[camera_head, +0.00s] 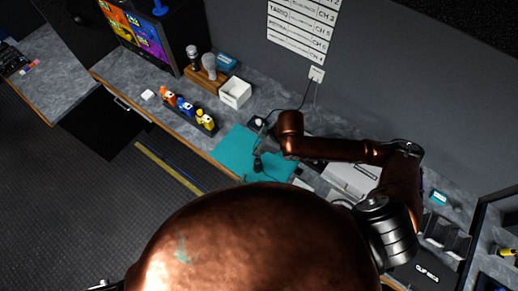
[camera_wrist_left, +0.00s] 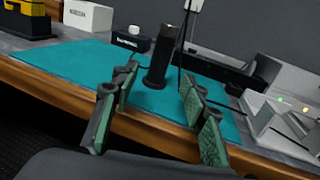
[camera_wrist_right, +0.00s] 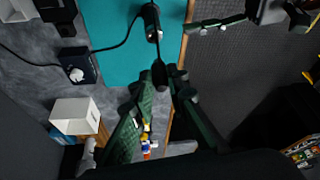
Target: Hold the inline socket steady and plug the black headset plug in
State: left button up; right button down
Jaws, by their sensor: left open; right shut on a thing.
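The black inline socket (camera_wrist_left: 158,66) stands upright near the front edge of the teal mat (camera_wrist_left: 75,62). In the right wrist view the socket (camera_wrist_right: 152,20) has a dark cable running left. My left gripper (camera_wrist_left: 159,76) is open, its green-padded fingers pointing toward the socket from the front, apart from it. It also shows beside the socket in the right wrist view (camera_wrist_right: 217,25). My right gripper (camera_wrist_right: 163,80) is shut on the black headset plug (camera_wrist_right: 159,73), close to the socket. In the head view my right gripper (camera_head: 266,140) is over the mat, its grip unclear.
A small black box with a white knob (camera_wrist_right: 80,68) sits beside the mat, near a white box (camera_head: 235,92). Several coloured bottles (camera_head: 187,106) stand left of the mat. Grey equipment (camera_head: 352,178) lies to its right. A wall stands behind the counter.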

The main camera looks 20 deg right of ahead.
aim_at(256, 169)
pick_arm(q)
jog(key=shift+x, duration=4.3)
jog(key=shift+c, duration=0.3)
jog(key=shift+o, duration=0.3)
jog(key=shift+c, duration=0.6)
grip_shut()
